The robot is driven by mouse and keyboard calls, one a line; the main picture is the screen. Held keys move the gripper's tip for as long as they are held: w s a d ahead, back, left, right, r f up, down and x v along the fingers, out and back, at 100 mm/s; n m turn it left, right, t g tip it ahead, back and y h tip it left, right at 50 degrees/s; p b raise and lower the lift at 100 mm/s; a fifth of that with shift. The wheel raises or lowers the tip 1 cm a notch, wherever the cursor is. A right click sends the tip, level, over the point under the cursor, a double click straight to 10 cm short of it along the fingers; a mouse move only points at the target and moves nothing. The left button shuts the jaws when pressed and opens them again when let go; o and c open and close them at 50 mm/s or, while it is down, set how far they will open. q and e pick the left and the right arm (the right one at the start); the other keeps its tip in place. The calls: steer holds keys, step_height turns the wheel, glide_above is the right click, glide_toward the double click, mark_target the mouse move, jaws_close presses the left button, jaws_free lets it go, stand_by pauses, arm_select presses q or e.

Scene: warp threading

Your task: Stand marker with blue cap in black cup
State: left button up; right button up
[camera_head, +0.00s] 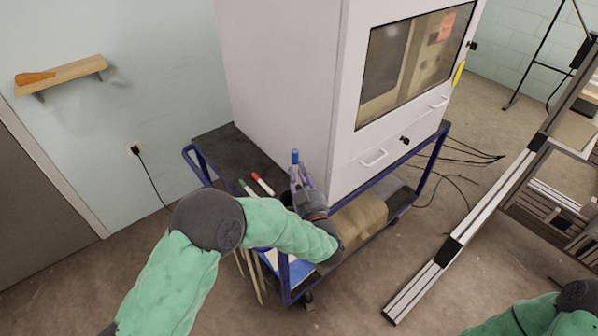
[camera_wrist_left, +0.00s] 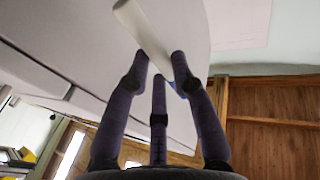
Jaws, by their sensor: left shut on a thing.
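The marker with the blue cap (camera_head: 295,157) is held upright above the cart top, close to the front corner of the white cabinet. My left gripper (camera_head: 298,174) is shut on it, with the blue cap pointing up. In the left wrist view the marker's white body (camera_wrist_left: 143,32) runs between the fingertips (camera_wrist_left: 160,78), with a bit of blue beyond them. A marker with a red cap (camera_head: 263,184) and one with a green cap (camera_head: 246,188) show left of the gripper. I cannot make out the black cup; my arm covers part of the cart top. My right gripper is out of view.
The large white cabinet (camera_head: 285,80) stands on the blue-framed cart (camera_head: 205,142) right behind my left gripper. Thin sticks (camera_head: 256,275) hang at the cart's near side. A metal profile frame (camera_head: 470,222) stands on the right. A wooden shelf (camera_head: 62,74) is on the wall.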

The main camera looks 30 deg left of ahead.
arm_select(q)
step_height(320, 180, down, 9)
steer(key=b, duration=0.1)
stand_by(1.2)
steer(key=o, duration=0.9)
steer(key=shift+s, duration=0.1)
steer(key=shift+f, duration=0.1)
steer(key=shift+s+d+f, duration=0.15)
steer(key=shift+s+d, duration=0.1)
steer(key=shift+d, duration=0.05)
steer(key=v, duration=0.7)
steer(key=r+v, duration=0.1)
steer(key=v, duration=0.3)
steer(key=shift+d+f, duration=0.1)
